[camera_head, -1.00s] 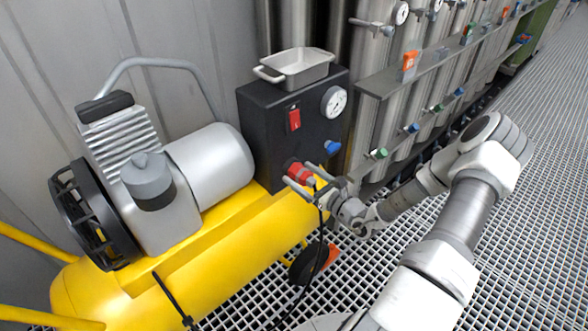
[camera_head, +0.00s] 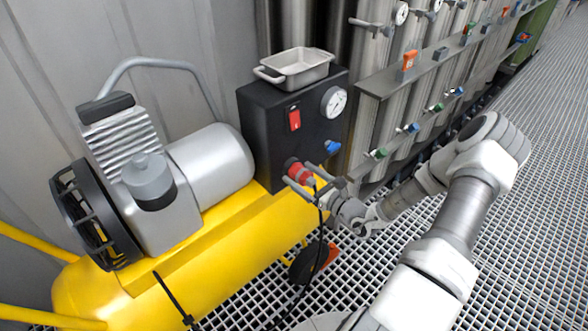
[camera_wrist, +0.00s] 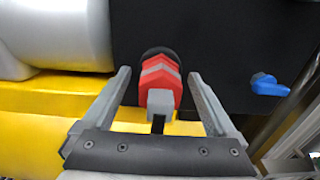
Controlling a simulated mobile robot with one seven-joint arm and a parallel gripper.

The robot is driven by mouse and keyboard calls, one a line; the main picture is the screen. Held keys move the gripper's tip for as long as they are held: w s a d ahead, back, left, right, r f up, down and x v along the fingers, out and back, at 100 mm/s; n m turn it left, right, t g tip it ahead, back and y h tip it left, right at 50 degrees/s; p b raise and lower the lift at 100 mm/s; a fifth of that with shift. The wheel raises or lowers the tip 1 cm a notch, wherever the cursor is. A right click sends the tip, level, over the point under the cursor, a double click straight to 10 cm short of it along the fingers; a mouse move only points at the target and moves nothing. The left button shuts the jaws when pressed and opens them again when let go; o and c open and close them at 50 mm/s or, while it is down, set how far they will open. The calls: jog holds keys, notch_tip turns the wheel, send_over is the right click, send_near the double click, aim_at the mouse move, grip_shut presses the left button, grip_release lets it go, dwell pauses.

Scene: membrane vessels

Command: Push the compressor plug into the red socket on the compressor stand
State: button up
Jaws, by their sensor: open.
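The compressor stand (camera_head: 262,122) is a black box behind the yellow tank, with a red switch, a gauge and a blue knob. A red plug body with a grey end (camera_wrist: 160,98) shows in the wrist view, against a dark round ring on the black face. The red part (camera_head: 297,170) also shows at the lower front of the stand. I cannot tell socket from plug here or how deep the plug sits. A black cable hangs from it. My gripper (camera_head: 306,182) is open, its fingers on either side of the plug with gaps, seen too in the wrist view (camera_wrist: 164,97).
The yellow compressor tank (camera_head: 190,265) with its motor fills the left. A metal tray (camera_head: 300,66) sits on top of the stand. Steel vessels with coloured valves (camera_head: 400,110) stand at the right. A blue knob (camera_wrist: 268,86) is right of my fingers.

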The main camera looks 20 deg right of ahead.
aim_at(314, 184)
dwell(0.6)
grip_shut()
jog(key=shift+s+p, duration=0.1)
jog(key=shift+p, duration=0.2)
jog(key=shift+p+v, duration=0.85)
jog(key=shift+v, duration=2.1)
jog(key=shift+r, duration=0.1)
